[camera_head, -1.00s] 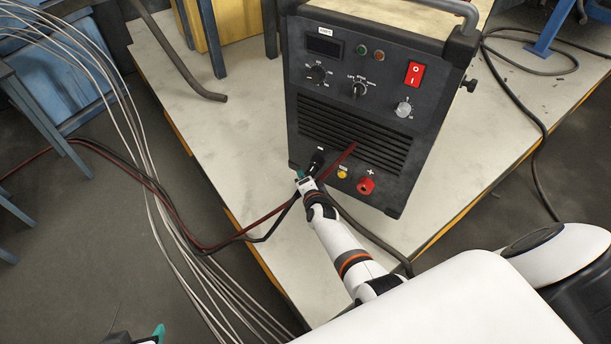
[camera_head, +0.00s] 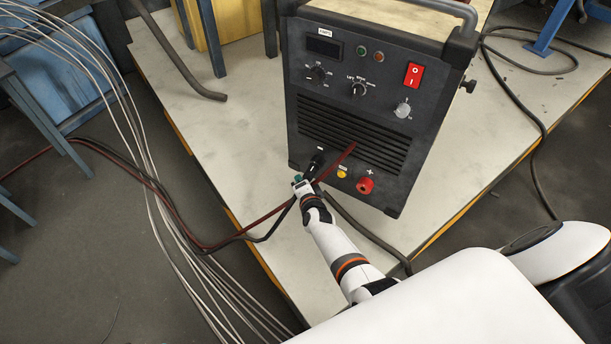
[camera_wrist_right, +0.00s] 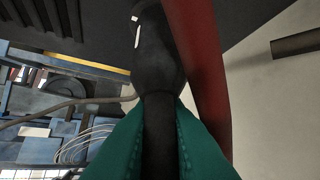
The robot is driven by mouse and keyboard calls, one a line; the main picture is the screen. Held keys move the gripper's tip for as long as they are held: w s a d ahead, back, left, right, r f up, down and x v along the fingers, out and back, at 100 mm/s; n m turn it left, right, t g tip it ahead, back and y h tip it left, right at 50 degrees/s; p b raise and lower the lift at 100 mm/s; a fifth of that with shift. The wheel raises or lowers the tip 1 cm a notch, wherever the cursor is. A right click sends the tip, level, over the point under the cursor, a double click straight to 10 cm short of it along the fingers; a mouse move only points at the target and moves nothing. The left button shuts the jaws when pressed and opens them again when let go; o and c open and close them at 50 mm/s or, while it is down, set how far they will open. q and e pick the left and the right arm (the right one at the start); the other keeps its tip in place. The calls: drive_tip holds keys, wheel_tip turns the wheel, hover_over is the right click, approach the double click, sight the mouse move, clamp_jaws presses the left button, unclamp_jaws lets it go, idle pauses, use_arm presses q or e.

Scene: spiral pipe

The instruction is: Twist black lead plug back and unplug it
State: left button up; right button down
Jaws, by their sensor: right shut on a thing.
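The black lead plug (camera_head: 316,163) is at the lower left of the welding machine's front panel (camera_head: 440,150). My right gripper (camera_head: 303,187) is at its lower end. In the right wrist view the green fingers (camera_wrist_right: 160,140) are shut on the narrow part of the black plug (camera_wrist_right: 158,60), one on each side. The plug's far end points toward the dark panel; whether it still sits in its socket cannot be told. My left gripper is out of view.
A red lead (camera_head: 338,163) slants across the panel close beside the plug, and it runs beside the fingers in the wrist view (camera_wrist_right: 205,80). Cables (camera_head: 215,247) cross the table's left edge.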

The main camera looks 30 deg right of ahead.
drive_tip(key=shift+s+a+f, duration=0.35)
drive_tip(key=shift+a+f, duration=0.25)
drive_tip(key=c, duration=1.4)
unclamp_jaws()
drive_tip(key=shift+r, duration=0.2)
drive_tip(key=shift+o, duration=0.2)
drive_tip(key=shift+r, duration=0.1)
drive_tip(key=shift+d, duration=0.15)
